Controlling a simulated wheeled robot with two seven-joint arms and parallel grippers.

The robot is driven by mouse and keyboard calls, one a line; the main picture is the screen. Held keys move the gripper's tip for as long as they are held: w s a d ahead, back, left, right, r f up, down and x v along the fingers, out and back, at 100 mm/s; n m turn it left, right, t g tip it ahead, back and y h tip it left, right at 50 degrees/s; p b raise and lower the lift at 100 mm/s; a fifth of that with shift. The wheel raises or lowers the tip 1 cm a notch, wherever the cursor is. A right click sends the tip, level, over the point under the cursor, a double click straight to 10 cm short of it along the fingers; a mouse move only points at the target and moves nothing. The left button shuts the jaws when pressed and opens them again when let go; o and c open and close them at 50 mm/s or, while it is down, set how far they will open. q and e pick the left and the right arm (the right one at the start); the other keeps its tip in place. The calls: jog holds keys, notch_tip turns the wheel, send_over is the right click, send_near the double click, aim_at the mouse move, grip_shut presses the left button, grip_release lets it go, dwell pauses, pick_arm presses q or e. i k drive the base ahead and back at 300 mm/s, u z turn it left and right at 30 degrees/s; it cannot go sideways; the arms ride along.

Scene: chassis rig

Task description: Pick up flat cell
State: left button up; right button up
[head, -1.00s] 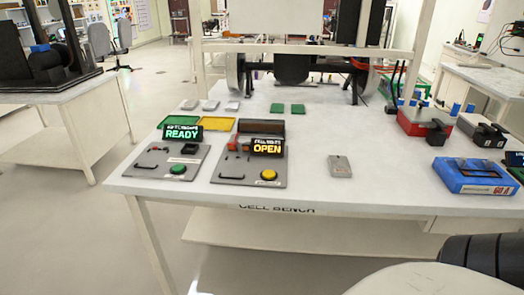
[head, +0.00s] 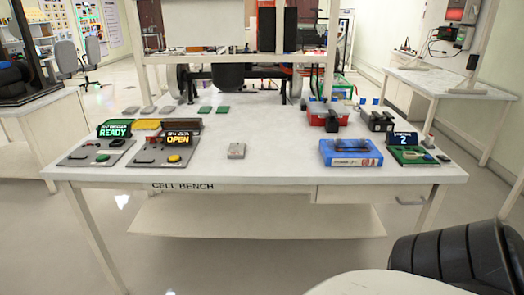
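A small flat grey block (head: 236,151), which looks like a flat cell, lies alone on the white bench (head: 275,165) near its front edge. Three similar thin grey pieces (head: 148,109) lie in a row at the back left of the bench. Two flat green pieces (head: 213,109) lie to the right of that row. I cannot tell from the view which of these the task means. Neither of my grippers shows in the head view.
A panel reading READY (head: 114,130) and one reading OPEN (head: 178,139) stand at the left. A blue case (head: 350,153), a red box (head: 326,117) and a green-based display reading 2 (head: 405,139) stand at the right.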

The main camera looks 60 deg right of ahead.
aim_at(237, 150)
jog(key=z, duration=1.15)
jog(key=i, duration=0.1)
jog(key=z, duration=0.25)
